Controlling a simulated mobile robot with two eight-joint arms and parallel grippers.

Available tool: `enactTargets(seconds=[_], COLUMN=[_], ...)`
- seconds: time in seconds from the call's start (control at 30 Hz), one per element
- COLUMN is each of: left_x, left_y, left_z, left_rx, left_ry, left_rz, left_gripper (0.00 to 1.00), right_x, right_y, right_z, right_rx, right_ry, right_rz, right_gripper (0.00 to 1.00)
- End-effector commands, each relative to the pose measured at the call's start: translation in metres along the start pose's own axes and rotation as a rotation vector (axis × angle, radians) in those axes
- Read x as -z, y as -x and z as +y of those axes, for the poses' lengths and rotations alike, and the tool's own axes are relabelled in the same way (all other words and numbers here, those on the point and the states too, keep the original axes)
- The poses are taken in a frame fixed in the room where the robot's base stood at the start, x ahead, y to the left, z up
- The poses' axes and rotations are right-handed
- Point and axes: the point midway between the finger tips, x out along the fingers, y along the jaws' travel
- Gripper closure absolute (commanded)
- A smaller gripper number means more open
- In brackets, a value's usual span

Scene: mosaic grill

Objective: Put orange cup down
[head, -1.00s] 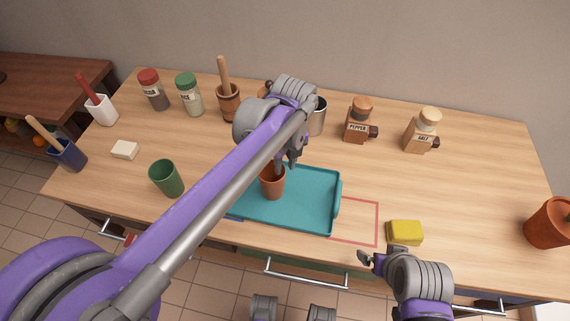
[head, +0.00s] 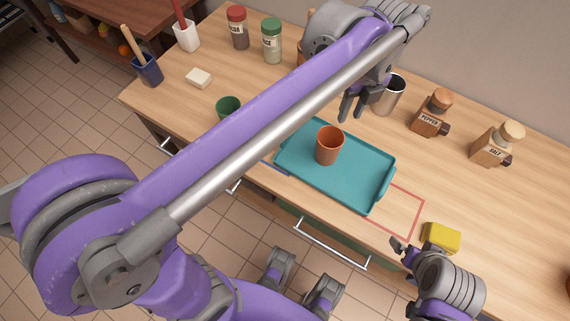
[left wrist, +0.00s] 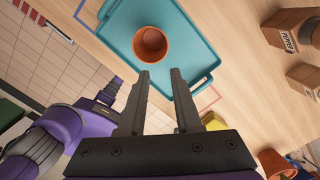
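The orange cup (head: 329,145) stands upright on the teal tray (head: 345,190), toward the tray's back left part. It also shows in the left wrist view (left wrist: 151,44), beyond my fingertips and apart from them. My left gripper (head: 350,107) is above and behind the cup, open and empty; its two fingers are spread in the left wrist view (left wrist: 160,80). My right gripper (head: 400,248) is low at the front right, beside the yellow sponge; its fingers are too small and overlapped to tell open or shut.
A metal cup (head: 390,95), a pepper mill (head: 431,115) and a salt mill (head: 496,145) stand behind the tray. A green cup (head: 228,107) is left, partly behind my left arm. The yellow sponge (head: 441,237) lies right of the red outline (head: 408,210).

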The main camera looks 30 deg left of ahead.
Motion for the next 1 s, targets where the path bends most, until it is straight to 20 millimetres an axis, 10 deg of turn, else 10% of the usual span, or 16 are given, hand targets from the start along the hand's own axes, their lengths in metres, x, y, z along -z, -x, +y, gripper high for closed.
enactTargets(seconds=[0.6, 1.0], left_x=[0.039, 0.046], left_y=[-0.131, -0.149], left_z=[0.167, 0.183], left_rx=[0.391, 0.439], left_ry=[2.033, 2.285], left_rz=[0.179, 0.258], left_gripper=[0.68, 0.68], right_x=[0.000, 0.000], right_y=[0.000, 0.000], right_z=[0.000, 0.000], right_rx=[0.000, 0.000], right_ry=[0.000, 0.000], right_rz=[0.000, 0.000], right_gripper=[0.00, 0.00])
